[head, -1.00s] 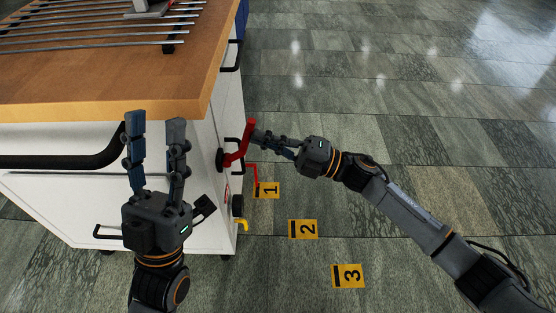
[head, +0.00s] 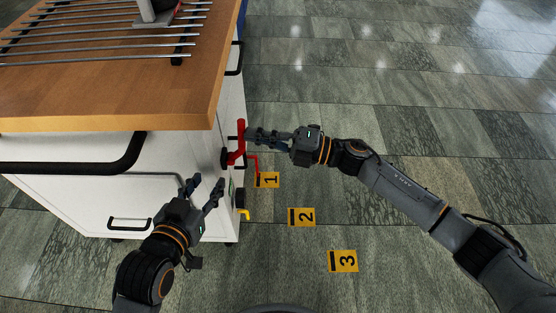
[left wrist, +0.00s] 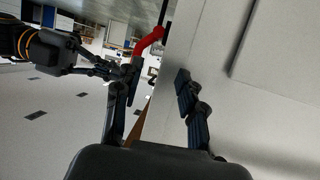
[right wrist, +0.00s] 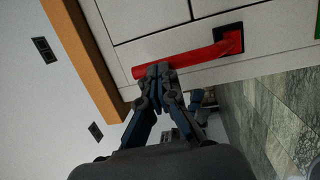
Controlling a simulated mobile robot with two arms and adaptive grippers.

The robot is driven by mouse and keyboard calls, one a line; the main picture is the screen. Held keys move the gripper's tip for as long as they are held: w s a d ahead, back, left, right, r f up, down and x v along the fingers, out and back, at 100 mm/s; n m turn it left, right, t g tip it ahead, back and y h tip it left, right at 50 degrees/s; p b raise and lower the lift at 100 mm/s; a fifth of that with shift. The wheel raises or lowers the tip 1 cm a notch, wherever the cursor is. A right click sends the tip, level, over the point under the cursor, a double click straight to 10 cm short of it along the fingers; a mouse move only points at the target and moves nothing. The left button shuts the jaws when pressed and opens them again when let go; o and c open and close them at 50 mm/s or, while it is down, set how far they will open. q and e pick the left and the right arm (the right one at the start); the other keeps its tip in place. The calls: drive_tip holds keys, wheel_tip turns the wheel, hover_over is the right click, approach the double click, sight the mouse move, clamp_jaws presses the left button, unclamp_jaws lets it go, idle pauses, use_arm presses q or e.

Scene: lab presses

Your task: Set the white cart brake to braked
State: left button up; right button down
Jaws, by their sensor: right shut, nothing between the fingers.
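The white cart (head: 75,200) has a wooden top and stands at the left in the head view. A red lever (head: 240,141) sits on its right side, on a dark mount; it also shows in the left wrist view (left wrist: 148,42) and the right wrist view (right wrist: 185,58). My right gripper (head: 250,134) is shut, with its fingertips at the lever and no visible gap in the right wrist view (right wrist: 158,70). My left gripper (head: 206,184) is open and empty beside the cart's near right corner, below the lever.
A small green mark (head: 231,190) is on the cart's side below the lever. A yellow piece (head: 245,214) is near its foot. Yellow floor tags 1 (head: 266,180), 2 (head: 301,217) and 3 (head: 343,261) lie to the right. The floor beyond is clear.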

use_arm(q)
drive_tip(key=s+a+f+g+y+p, duration=0.1)
drive_tip(key=s+f+g, duration=0.2)
drive_tip(key=f, duration=0.1)
drive_tip(key=shift+s+a+f, duration=0.3)
drive_tip(key=shift+s+f, duration=0.1)
use_arm(e)
drive_tip(key=shift+a+r, duration=0.5)
drive_tip(key=shift+a, duration=0.05)
drive_tip(key=shift+r, duration=0.1)
use_arm(q)
drive_tip(key=s+f+g, duration=0.1)
drive_tip(key=s+g, duration=0.1)
drive_tip(key=s, duration=0.1)
drive_tip(key=s+f+p, duration=0.1)
drive_tip(key=s, duration=0.1)
drive_tip(key=shift+d+f+g+y, duration=0.25)
drive_tip(key=shift+f+g+y, duration=0.1)
drive_tip(key=shift+g+y, duration=0.05)
use_arm(e)
drive_tip(key=r+v, duration=0.1)
drive_tip(key=v, duration=1.3)
drive_tip(key=shift+f, duration=0.15)
